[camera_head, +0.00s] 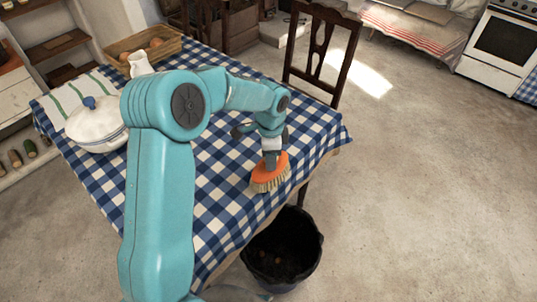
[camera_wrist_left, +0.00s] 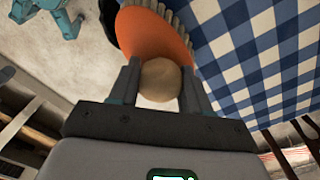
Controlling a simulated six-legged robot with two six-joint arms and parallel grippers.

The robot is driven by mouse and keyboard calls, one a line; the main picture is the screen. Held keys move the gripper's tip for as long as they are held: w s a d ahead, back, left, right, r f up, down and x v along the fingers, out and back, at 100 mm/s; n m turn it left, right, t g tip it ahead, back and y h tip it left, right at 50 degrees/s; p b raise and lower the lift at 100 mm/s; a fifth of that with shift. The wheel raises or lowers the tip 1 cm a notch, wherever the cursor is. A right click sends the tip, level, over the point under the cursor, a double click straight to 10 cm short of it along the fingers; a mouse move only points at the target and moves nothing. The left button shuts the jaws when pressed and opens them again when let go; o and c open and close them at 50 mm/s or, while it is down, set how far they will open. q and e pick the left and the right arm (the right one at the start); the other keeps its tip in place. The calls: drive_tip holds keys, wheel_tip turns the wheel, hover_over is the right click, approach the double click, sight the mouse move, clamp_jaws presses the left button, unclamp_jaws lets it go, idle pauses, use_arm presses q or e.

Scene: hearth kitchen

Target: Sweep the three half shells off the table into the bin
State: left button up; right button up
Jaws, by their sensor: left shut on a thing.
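My left gripper (camera_head: 270,155) is shut on the round pale knob of an orange brush (camera_head: 266,174). The brush is at the table's near right edge, bristles down, at or just above the cloth. The wrist view shows the orange brush back (camera_wrist_left: 150,35) with the knob between the fingers (camera_wrist_left: 160,82). The black bin (camera_head: 300,240) stands on the floor below that edge. A few small brown pieces (camera_head: 277,260) lie inside it, probably half shells, too small to be sure. No half shell shows on the visible cloth; my arm hides part of it. My right gripper is not in view.
The table (camera_head: 215,185) has a blue-and-white checked cloth. A white lidded tureen (camera_head: 95,125), striped towel (camera_head: 60,97), white jug (camera_head: 140,65) and wooden crate (camera_head: 160,46) stand toward its far left. A dark chair (camera_head: 320,45) is at the far side. The floor at right is clear.

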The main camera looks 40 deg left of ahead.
use_arm(q)
drive_tip(key=shift+r+p, duration=1.65)
drive_tip(key=shift+r, duration=0.85)
